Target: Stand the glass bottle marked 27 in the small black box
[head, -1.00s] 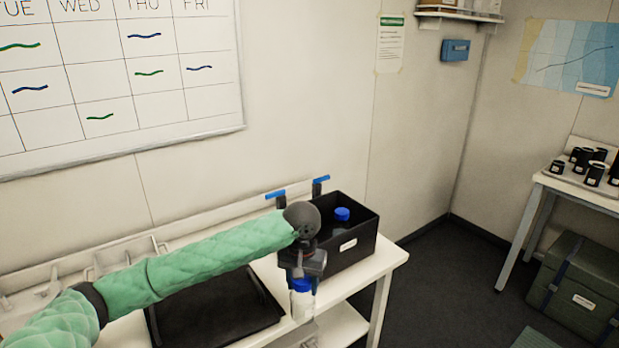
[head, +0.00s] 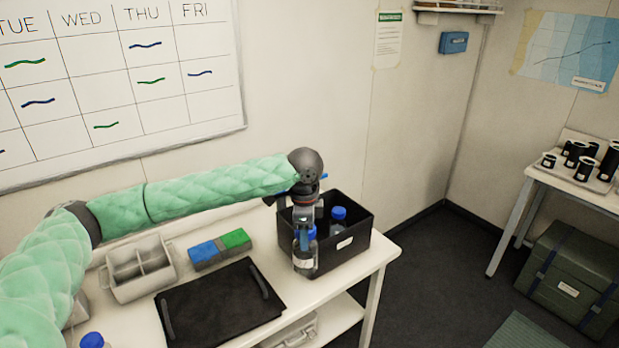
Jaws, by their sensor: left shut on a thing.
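My left gripper (head: 304,226) points down and is shut on a clear glass bottle (head: 304,260) with a blue cap and a white label. The bottle hangs upright at the left front part of the small black box (head: 354,243). It covers part of the box's wall, and I cannot tell whether its base is above, inside or just in front of the box. The label's number is too small to read. Another blue-capped bottle (head: 338,222) stands inside the box, to the right of the held one. My right gripper is not in view.
A black tray (head: 215,305) lies on the white bench, left of the box. Behind it are blue and green blocks (head: 220,248) and a grey divided bin (head: 140,268). A blue-capped bottle (head: 92,341) shows at the lower left edge.

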